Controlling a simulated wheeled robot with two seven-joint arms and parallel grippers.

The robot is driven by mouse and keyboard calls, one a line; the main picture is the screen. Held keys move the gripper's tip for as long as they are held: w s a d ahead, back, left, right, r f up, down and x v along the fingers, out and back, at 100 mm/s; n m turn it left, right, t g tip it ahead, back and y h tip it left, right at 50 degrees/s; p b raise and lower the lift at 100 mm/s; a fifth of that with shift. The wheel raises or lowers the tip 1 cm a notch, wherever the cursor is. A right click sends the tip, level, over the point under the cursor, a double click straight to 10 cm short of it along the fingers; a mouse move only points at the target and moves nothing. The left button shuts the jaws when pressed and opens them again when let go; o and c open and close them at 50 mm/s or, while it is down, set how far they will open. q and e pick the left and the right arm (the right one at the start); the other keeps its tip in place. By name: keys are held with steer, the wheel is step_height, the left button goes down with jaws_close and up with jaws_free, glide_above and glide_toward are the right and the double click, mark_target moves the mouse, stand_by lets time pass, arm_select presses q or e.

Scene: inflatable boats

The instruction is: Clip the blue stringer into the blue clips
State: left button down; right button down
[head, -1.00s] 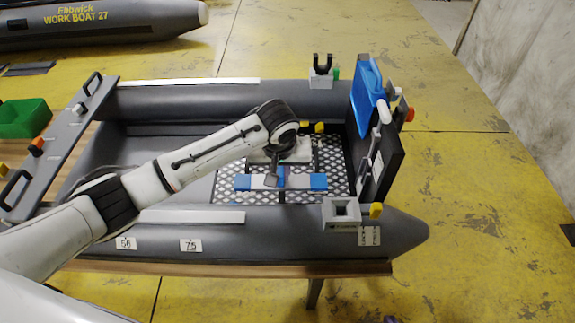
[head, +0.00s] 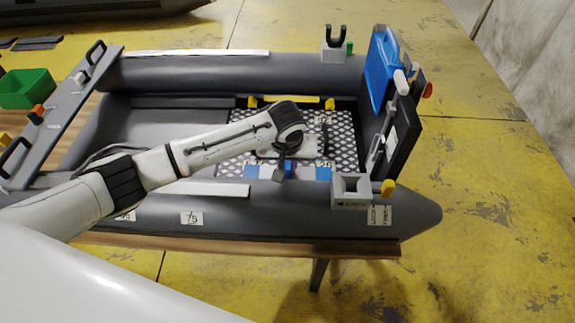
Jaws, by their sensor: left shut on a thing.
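The blue stringer (head: 323,173) is a short bar with blue ends. It lies level along the near side of the perforated floor in the grey inflatable boat (head: 150,72), close against the near tube. My left gripper (head: 285,170) reaches down from above and is shut on its middle, where a blue part shows. The near tube's top edge comes close to the bar's lower edge. I cannot make out the blue clips apart from the bar, nor whether the bar is seated in them. My right gripper is not in view.
A yellow clip (head: 252,102) and another yellow clip (head: 330,104) stand at the floor's far edge. A grey block (head: 350,190) sits on the near tube. A green bin (head: 27,88) is left.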

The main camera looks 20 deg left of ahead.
mark_target(288, 176)
arm_select(q)
steer(key=shift+f+b, duration=0.35)
steer(key=shift+f, duration=0.2)
steer(key=shift+r, duration=0.1)
steer(key=shift+p, duration=0.3)
steer(key=shift+p, duration=0.4)
steer(key=shift+f+b, duration=0.8)
steer(key=shift+f, duration=0.85)
stand_by(0.5)
steer(key=c, duration=1.6)
jaws_free()
steer(key=shift+c, duration=0.2)
